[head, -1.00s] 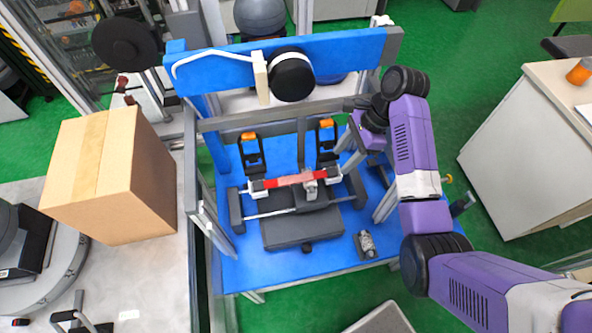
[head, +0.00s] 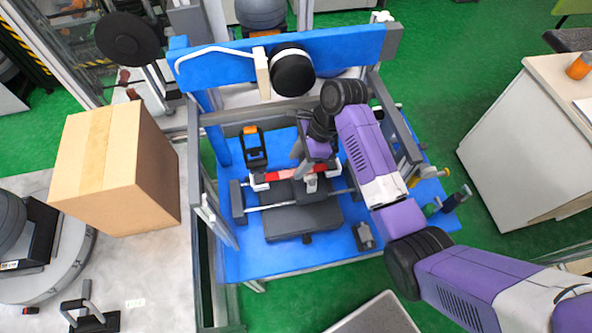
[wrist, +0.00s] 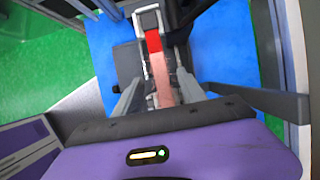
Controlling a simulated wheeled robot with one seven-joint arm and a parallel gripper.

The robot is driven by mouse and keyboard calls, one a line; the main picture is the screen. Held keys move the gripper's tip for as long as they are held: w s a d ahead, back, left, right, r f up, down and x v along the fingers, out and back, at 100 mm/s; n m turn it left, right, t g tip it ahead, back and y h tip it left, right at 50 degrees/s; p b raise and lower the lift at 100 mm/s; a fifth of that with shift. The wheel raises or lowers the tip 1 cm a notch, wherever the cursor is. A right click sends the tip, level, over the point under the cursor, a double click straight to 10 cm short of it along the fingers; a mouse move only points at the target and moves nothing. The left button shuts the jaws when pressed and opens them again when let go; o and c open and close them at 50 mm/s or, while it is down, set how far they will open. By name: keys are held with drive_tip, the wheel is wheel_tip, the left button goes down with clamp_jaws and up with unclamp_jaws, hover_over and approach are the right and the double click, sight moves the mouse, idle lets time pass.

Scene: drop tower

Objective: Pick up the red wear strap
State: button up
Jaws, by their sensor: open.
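The red wear strap (head: 275,176) lies across the dark fixture on the blue bench, its left end at a white clamp. Its middle is paler pink. My gripper (head: 303,164) is above the strap, and its jaws and wrist hide part of the strap's right side. In the wrist view the strap (wrist: 154,42) runs lengthwise from a white clamp down between the two open grey fingers of my gripper (wrist: 160,80). The fingers stand apart on either side of it. I cannot tell whether they touch it.
A blue crossbeam (head: 340,50) with a black round weight (head: 292,74) stands behind the fixture. A black-and-orange clamp (head: 253,148) is at the left. Grey frame posts flank the bench. A cardboard box (head: 110,170) stands outside it on the left.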

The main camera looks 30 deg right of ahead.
drive_tip(key=shift+x, duration=1.5)
drive_tip(key=shift+c, duration=0.2)
clamp_jaws()
drive_tip(key=shift+r, duration=0.15)
